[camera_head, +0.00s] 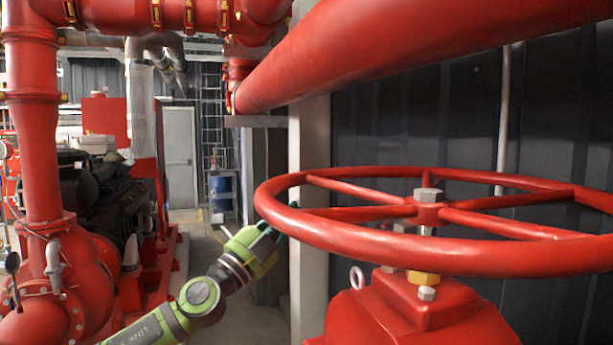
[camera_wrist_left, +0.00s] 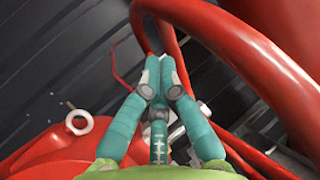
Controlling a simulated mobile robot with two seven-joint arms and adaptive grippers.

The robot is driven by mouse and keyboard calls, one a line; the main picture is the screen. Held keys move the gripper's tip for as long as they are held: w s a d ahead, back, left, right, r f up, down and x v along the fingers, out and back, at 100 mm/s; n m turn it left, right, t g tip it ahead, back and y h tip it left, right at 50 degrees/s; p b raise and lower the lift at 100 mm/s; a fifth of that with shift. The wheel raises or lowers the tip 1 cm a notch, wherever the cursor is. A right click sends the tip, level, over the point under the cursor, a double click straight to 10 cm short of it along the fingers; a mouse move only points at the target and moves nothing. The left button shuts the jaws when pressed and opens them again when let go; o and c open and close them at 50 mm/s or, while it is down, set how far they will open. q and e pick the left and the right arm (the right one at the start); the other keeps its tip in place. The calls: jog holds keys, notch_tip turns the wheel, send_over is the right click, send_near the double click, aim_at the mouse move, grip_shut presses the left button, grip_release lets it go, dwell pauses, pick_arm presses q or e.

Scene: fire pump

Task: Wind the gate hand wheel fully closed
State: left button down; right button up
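The red gate hand wheel (camera_head: 350,239) lies roughly level at the right of the head view, with spokes meeting at a hub (camera_head: 428,208) on the valve stem. Its rim (camera_wrist_left: 190,52) curves across the left wrist view. My left gripper (camera_head: 279,232) is at the wheel's left edge; part of its tip is hard to make out there. In the left wrist view its teal fingers (camera_wrist_left: 162,70) converge with their tips together beside the rim, and I see nothing held between them. Whether they touch the rim is unclear. My right gripper is not in view.
The red valve body (camera_head: 415,305) with a metal lifting eye (camera_head: 357,278) stands below the wheel; the eye also shows in the left wrist view (camera_wrist_left: 79,122). A thick red pipe (camera_head: 420,45) runs overhead. A pale post (camera_head: 309,200) and dark wall stand behind. Red pump piping (camera_head: 40,170) is at left.

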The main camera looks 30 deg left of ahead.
pick_arm(q)
jog(key=p+x, duration=0.3)
jog(key=x, duration=0.3)
jog(key=shift+p, duration=0.3)
jog(key=shift+a+f, duration=0.1)
